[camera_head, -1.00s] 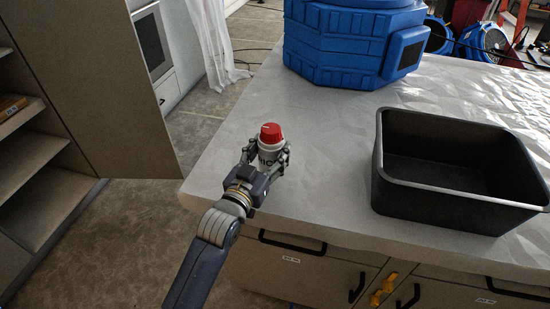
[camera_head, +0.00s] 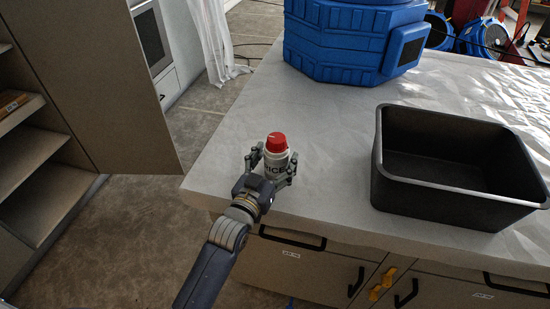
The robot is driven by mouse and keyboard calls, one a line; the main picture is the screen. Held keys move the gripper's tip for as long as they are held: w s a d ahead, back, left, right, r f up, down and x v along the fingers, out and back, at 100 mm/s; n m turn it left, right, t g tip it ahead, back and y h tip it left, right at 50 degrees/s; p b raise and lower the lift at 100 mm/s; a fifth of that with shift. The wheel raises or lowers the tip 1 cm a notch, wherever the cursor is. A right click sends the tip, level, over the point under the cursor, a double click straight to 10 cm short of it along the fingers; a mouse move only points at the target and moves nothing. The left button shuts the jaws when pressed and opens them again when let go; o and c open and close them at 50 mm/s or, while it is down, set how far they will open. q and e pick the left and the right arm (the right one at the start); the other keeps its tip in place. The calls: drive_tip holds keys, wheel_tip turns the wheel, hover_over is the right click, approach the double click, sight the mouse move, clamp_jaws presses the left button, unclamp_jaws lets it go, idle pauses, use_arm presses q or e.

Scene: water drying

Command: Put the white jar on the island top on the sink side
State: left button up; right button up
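The white jar (camera_head: 276,158) with a red lid and dark lettering stands upright at the near left part of the white-covered island top (camera_head: 330,140). My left gripper (camera_head: 270,165) is at the jar from the near side, with one finger on each side of it. The fingers stand a little apart from the jar, and gaps show near the fingertips. The jar's lower part is hidden by the gripper, so its contact with the top is hard to see. The black basin (camera_head: 450,205), which looks like the sink, is to the right. My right gripper is not in view.
A large blue machine (camera_head: 350,45) stands at the back of the island. Clear covered surface lies between the jar, the machine and the basin. An open cabinet (camera_head: 35,150) with a door is at the left. Drawers (camera_head: 310,265) are below the island's front edge.

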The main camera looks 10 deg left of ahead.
use_arm(q)
drive_tip(key=shift+r, duration=0.1)
drive_tip(key=s+a+b, duration=0.2)
drive_tip(key=s, duration=0.9)
drive_tip(key=shift+s, duration=0.4)
drive_tip(key=shift+a, duration=0.1)
